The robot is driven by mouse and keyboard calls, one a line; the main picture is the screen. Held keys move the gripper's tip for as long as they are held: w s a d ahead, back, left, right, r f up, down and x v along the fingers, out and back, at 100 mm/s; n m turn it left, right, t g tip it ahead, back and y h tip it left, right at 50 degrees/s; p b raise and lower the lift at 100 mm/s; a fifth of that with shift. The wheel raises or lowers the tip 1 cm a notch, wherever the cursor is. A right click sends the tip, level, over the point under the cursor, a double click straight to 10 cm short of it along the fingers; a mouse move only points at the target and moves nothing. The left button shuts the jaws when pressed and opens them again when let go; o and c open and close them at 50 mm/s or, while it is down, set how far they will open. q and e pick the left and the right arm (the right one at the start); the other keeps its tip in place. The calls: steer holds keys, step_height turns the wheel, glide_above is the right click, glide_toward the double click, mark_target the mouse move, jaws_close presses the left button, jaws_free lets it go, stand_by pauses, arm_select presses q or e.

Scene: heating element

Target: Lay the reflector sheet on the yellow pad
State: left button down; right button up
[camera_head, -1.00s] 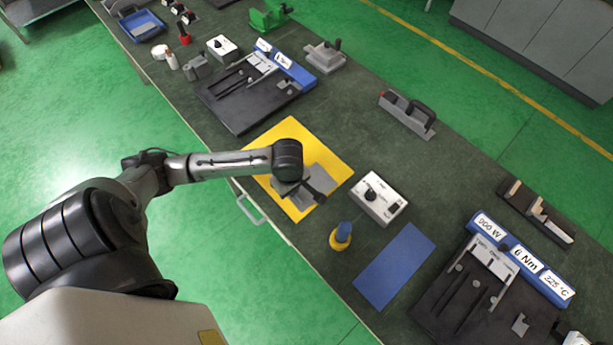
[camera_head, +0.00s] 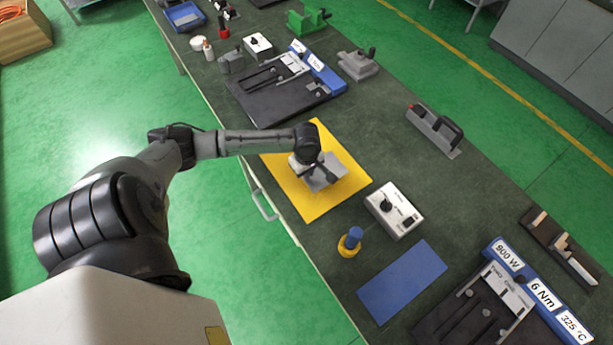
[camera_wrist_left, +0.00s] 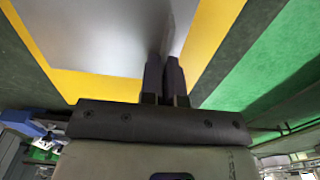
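The yellow pad (camera_head: 290,185) lies flat on the dark green bench, near its front edge. The reflector sheet (camera_head: 327,177) is a small grey metal piece over the middle to right part of the pad. My left gripper (camera_head: 312,170) points down above the pad, partly hidden by its own wrist. In the left wrist view its fingers (camera_wrist_left: 164,75) are close together on the edge of the grey sheet (camera_wrist_left: 95,35), with yellow pad (camera_wrist_left: 90,84) showing around it. I cannot tell whether the sheet touches the pad. My right gripper is not in view.
A white control box (camera_head: 394,210) stands just right of the pad. A blue-topped yellow-based tool (camera_head: 349,243) and a blue mat (camera_head: 402,282) lie nearer the front. A black fixture board (camera_head: 270,95) is behind-left. A grey handled block (camera_head: 434,130) stands farther back.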

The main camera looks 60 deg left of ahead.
arm_select(q)
steer(key=shift+w+a+f, duration=0.1)
steer(key=shift+a+f, duration=0.1)
steer(key=shift+f, duration=0.25)
step_height(320, 180, down, 3)
steer(key=shift+f+b, duration=0.2)
steer(key=shift+b, duration=0.15)
steer(key=c, duration=1.3)
jaws_free()
steer(key=shift+f, duration=0.1)
steer(key=shift+c, duration=0.2)
